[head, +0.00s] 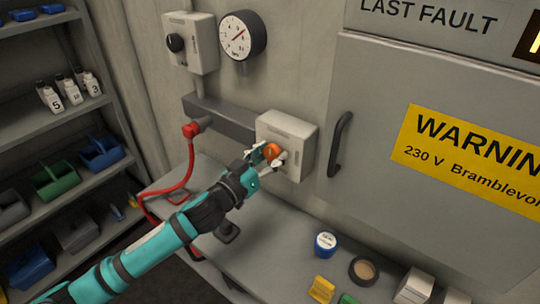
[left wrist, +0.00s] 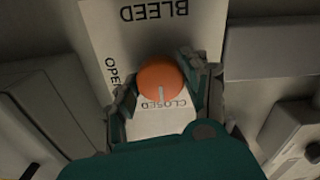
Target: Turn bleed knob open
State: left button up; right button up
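The orange bleed knob (head: 273,152) sits on the front of a light grey box (head: 298,133) on the wall. In the left wrist view the knob (left wrist: 160,82) is on a white plate (left wrist: 150,30) lettered BLEED, OPEN and CLOSED, seen upside down. The knob's pale pointer line is toward CLOSED. My left gripper (head: 267,157) is at the box, its fingers on either side of the knob. In the left wrist view the left gripper's (left wrist: 161,88) fingers appear to press against both sides of the knob. My right gripper is not in view.
A red plug and hose (head: 191,130) are left of the box. A gauge (head: 242,36) and a black-knobbed box (head: 190,43) are above. A cabinet door handle (head: 340,145) is close right. A blue-labelled tin (head: 325,244) and other items stand on the bench below.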

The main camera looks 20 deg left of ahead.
pick_arm(q)
jog(key=c, duration=0.4)
jog(key=shift+c, duration=0.2)
jog(key=shift+m, duration=0.3)
jog(key=m+p, duration=0.1)
jog(key=m, duration=0.1)
jog(key=shift+m, duration=0.3)
jog(key=m+p, duration=0.1)
jog(key=m, duration=0.3)
jog(key=shift+r+m, duration=0.1)
jog(key=shift+m, duration=0.2)
jog(key=m+p, duration=0.1)
jog(key=m, duration=0.4)
jog(key=shift+m+p, duration=0.5)
jog(key=shift+m, duration=2)
